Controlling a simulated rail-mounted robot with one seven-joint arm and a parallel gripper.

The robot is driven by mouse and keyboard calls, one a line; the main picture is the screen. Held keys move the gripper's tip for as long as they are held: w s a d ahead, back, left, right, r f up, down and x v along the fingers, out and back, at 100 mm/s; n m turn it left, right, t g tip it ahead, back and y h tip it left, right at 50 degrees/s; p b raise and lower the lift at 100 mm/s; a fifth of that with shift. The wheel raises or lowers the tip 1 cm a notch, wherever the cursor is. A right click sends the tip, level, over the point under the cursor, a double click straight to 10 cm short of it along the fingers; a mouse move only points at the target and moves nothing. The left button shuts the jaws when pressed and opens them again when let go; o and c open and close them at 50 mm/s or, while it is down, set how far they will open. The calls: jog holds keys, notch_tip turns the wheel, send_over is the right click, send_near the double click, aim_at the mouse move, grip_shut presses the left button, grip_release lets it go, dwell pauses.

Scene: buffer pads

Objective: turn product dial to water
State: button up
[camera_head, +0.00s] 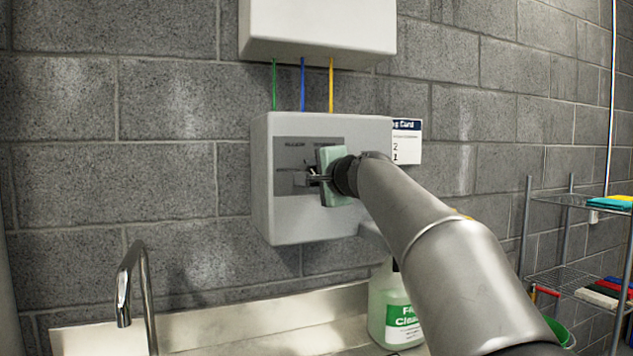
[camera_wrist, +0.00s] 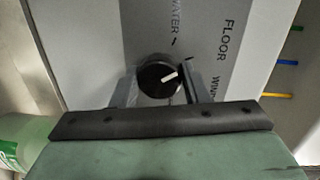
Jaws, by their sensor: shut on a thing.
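The product dial (camera_wrist: 158,78) is a round black knob with a white pointer mark, on the grey face of the wall-mounted dispenser (camera_head: 285,225). In the wrist view the WATER label (camera_wrist: 176,18) is above the dial and the FLOOR label (camera_wrist: 229,40) is to the upper right. The WINDOW label is partly cut off at the right. The pointer slants up and right, nearer the FLOOR side than WATER. My gripper (camera_head: 313,179) is at the panel, its two fingers (camera_wrist: 160,88) on either side of the dial and shut on it. In the head view the gripper mostly hides the dial.
A white box (camera_head: 318,28) hangs above, with green, blue and yellow tubes running down to the dispenser. A labelled bottle (camera_head: 392,305) stands below by the sink ledge. A chrome faucet (camera_head: 130,285) is at left. A wire shelf (camera_head: 570,280) is at right.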

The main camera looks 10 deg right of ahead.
jog(key=n, duration=0.2)
jog(key=n+b, duration=0.1)
jog(key=n, duration=0.1)
jog(key=n+h+b, duration=0.1)
jog(key=n, duration=0.1)
jog(key=shift+f, duration=0.25)
dwell(0.6)
jog(key=o, duration=1)
jog(key=shift+c, duration=0.2)
jog(key=shift+r, duration=0.1)
jog(key=shift+s, duration=0.1)
jog(key=b+v, duration=0.3)
jog(key=v, duration=1.4)
jog(key=shift+s, duration=0.15)
jog(key=shift+a, duration=0.1)
